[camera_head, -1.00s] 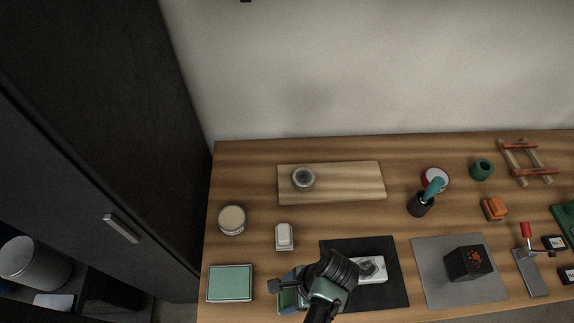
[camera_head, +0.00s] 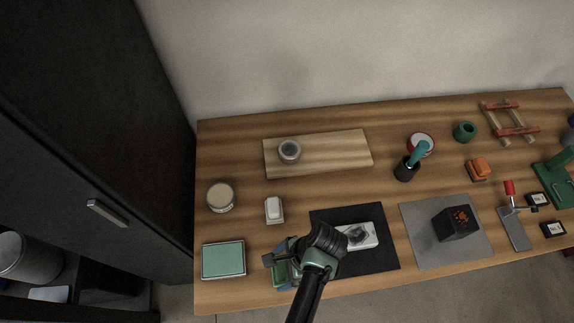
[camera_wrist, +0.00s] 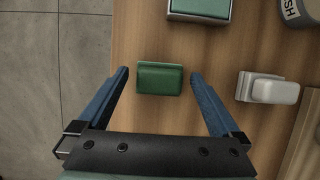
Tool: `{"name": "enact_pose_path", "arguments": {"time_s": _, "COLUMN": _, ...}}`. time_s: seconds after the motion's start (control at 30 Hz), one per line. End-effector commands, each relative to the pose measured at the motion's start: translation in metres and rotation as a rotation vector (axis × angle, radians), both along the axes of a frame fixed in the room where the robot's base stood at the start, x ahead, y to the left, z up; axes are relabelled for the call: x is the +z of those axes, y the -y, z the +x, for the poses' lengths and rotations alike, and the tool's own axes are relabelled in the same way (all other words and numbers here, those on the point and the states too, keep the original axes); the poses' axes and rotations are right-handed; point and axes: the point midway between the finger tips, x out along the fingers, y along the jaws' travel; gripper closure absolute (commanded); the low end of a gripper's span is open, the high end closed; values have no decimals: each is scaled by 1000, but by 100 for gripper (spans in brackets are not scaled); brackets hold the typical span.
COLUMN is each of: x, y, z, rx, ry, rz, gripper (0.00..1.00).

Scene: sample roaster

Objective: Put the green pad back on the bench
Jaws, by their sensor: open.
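A green pad (camera_wrist: 160,78), a small block, lies near the bench's front edge in the wrist view. My gripper (camera_wrist: 159,73) is open, with one blue finger on either side of the pad and a gap at each side. In the head view my gripper (camera_head: 281,264) is low over the front left of the bench (camera_head: 240,295), and the pad is mostly hidden by it. A second, paler green pad (camera_head: 223,259) sits in a metal-rimmed tray just left of my gripper; it also shows at the top of the wrist view (camera_wrist: 202,7).
A white device (camera_head: 274,210) and a round tin (camera_head: 221,197) stand behind my gripper. A black mat (camera_head: 372,262) with a white scale-like device lies to its right, then a grey mat (camera_head: 425,250) with a black box. A dark cabinet (camera_head: 120,130) stands left.

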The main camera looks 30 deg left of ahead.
Motion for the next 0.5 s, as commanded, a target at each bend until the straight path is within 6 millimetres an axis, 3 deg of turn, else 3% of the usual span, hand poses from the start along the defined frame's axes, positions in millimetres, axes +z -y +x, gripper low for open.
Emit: {"name": "enact_pose_path", "arguments": {"time_s": 0.5, "x": 91, "y": 31, "z": 22, "rx": -2, "ry": 4, "rz": 0, "gripper": 0}}
